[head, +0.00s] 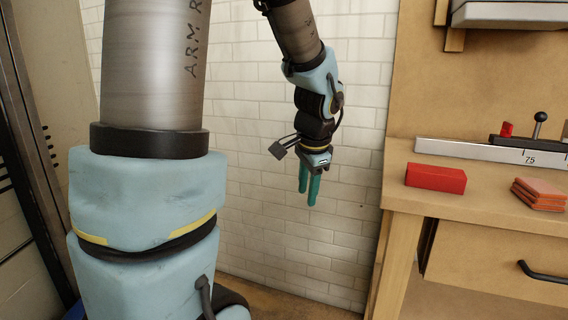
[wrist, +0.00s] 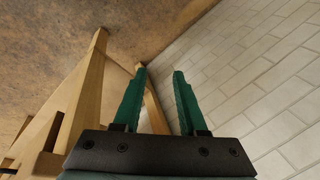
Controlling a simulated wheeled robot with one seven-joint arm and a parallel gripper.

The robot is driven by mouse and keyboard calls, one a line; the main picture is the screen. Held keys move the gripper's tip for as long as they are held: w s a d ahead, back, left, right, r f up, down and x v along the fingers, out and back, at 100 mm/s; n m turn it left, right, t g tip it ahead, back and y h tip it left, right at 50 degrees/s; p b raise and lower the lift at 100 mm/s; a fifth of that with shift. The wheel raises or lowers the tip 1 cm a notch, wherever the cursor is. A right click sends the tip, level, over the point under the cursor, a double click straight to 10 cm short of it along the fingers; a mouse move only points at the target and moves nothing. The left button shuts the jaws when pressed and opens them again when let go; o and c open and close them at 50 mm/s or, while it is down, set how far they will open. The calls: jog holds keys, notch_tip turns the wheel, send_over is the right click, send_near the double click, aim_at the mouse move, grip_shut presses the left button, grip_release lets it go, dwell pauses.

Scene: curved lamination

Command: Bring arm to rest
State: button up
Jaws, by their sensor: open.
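My gripper (head: 309,190) hangs from my arm in the head view, with its green fingers pointing down in front of the white brick wall. It is to the left of the workbench and apart from it. In the wrist view my gripper (wrist: 160,72) has its two green fingers spread with a gap between them. Nothing is held between them. The floor, the wall and wooden bench legs show beyond the fingertips.
The wooden workbench (head: 400,185) stands at the right. On it are a red block (head: 436,178), a stack of orange-red pieces (head: 540,194) and a scale marked 75 (head: 480,152). A drawer (head: 480,262) sits below. The space before the brick wall (head: 260,200) is free.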

jog(key=s+a+f+n+g, duration=0.1)
jog(key=s+a+f+n, duration=0.25)
jog(key=a+n, duration=0.25)
jog(key=s+a+f+n, duration=0.2)
jog(key=s+a+n, duration=0.2)
jog(key=a+n, duration=0.25)
notch_tip(320, 180, down, 11)
jog(key=g+b, duration=0.1)
jog(key=b, duration=0.9)
notch_tip(320, 180, up, 26)
jog(key=p, duration=2.5)
jog(key=shift+s+d+h+p, duration=0.2)
jog(key=shift+s+h+p, duration=0.1)
jog(key=shift+s, duration=0.15)
